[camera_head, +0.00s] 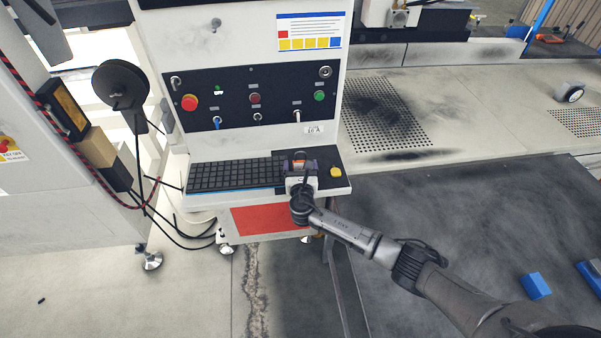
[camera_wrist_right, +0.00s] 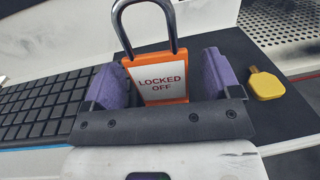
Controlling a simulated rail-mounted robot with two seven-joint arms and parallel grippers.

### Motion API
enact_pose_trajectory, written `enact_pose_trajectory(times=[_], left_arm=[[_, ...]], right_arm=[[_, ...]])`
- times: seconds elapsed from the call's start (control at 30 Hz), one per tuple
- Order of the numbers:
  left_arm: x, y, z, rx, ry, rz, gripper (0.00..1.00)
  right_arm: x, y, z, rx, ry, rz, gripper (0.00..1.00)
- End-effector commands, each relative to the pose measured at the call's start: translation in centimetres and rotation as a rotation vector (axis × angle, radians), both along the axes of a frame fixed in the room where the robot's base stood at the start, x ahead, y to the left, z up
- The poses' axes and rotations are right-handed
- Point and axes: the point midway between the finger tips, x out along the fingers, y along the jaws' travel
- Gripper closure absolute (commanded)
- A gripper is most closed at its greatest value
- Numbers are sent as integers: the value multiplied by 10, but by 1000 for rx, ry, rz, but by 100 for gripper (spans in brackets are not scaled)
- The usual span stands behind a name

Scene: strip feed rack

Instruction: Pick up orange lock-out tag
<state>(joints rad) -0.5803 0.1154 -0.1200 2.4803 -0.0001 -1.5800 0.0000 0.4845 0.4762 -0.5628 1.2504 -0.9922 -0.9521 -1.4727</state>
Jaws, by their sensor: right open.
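The orange lock-out tag (camera_wrist_right: 163,84) is a padlock-like piece with a grey shackle and a white face reading "LOCKED OFF". In the right wrist view it stands between the two purple finger pads of my right gripper (camera_wrist_right: 163,76), with gaps visible beside it. The lower edge of the tag is hidden by the gripper's dark body. In the head view my right gripper (camera_head: 300,165) is over the console shelf, at the right end of the keyboard, and mostly covers the tag. The right gripper is open. My left gripper is not in view.
A black keyboard (camera_head: 235,175) lies left of the gripper, and a yellow tag-like piece (camera_head: 336,172) lies to its right. The control panel (camera_head: 260,96), with buttons and switches, rises behind. A red sheet (camera_head: 268,219) is below the shelf.

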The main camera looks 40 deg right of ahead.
Motion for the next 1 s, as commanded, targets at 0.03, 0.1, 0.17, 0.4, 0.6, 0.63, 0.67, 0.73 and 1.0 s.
enact_pose_trajectory(times=[0.03,0.1,0.17,0.4,0.6,0.63,0.67,0.73,1.0], left_arm=[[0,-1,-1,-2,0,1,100],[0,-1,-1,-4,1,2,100],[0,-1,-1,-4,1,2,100],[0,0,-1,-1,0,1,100],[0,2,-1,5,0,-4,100],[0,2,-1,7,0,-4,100],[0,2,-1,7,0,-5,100],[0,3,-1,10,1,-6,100],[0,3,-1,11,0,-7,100]], right_arm=[[2,-1,0,0,0,0,17],[2,-2,0,1,1,0,17],[2,-2,0,1,1,0,17],[2,-2,0,1,1,1,28],[2,-2,0,-1,1,1,47],[2,-2,0,-1,1,1,50],[2,-2,0,-1,1,1,52],[2,-2,0,-1,1,1,59],[2,-2,0,-1,1,1,71]])
